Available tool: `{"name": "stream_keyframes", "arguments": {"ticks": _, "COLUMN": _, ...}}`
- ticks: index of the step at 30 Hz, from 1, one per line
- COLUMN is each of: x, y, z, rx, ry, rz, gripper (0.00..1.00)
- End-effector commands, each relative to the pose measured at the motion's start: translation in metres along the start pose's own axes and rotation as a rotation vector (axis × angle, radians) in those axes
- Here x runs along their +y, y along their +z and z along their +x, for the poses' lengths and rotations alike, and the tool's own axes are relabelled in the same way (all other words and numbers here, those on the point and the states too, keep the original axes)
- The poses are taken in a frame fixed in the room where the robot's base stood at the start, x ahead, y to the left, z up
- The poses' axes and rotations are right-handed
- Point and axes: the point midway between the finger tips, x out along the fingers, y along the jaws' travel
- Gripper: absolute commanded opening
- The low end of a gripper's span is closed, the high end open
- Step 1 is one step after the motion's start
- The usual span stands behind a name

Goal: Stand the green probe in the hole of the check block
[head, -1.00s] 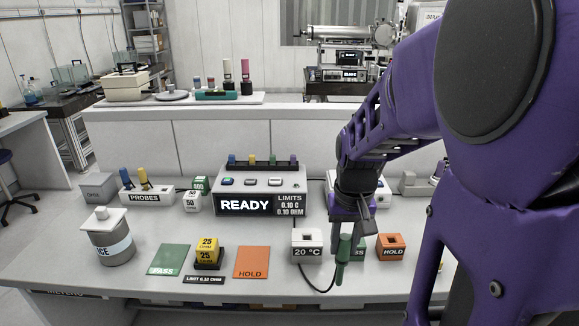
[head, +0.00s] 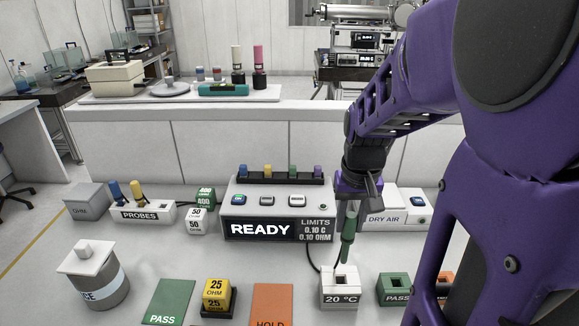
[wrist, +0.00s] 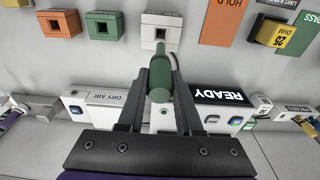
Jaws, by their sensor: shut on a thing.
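My gripper (head: 351,203) is shut on the green probe (head: 348,238) and holds it roughly upright, slightly tilted, with its thin end down. In the wrist view the probe (wrist: 160,90) lies between both fingers, its tip end pointing toward the white block. This white check block (head: 340,295), marked 20 °C, has a dark square hole in its top and stands on the bench. The hole looks empty. The block also shows in the wrist view (wrist: 162,19). The probe's lower end appears just above and behind the block in the head view; the exact gap is unclear.
The green PASS block (head: 394,290) and orange HOLD block (head: 445,284) stand to the right, the latter partly behind my arm. The READY instrument (head: 270,205) and DRY AIR unit (head: 390,210) stand behind. A black cable (head: 313,257) runs near the check block.

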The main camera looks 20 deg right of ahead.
Motion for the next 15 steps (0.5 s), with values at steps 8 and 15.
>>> {"name": "stream_keyframes", "arguments": {"ticks": 8, "x": 0.0, "y": -0.0001, "z": -0.0002, "rx": 0.001, "ry": 0.0, "rz": 0.0, "gripper": 0.0}}
{"name": "stream_keyframes", "arguments": {"ticks": 15, "x": 0.0, "y": 0.001, "z": 0.0059, "rx": 0.0, "ry": 0.0, "rz": 0.0, "gripper": 0.0}}
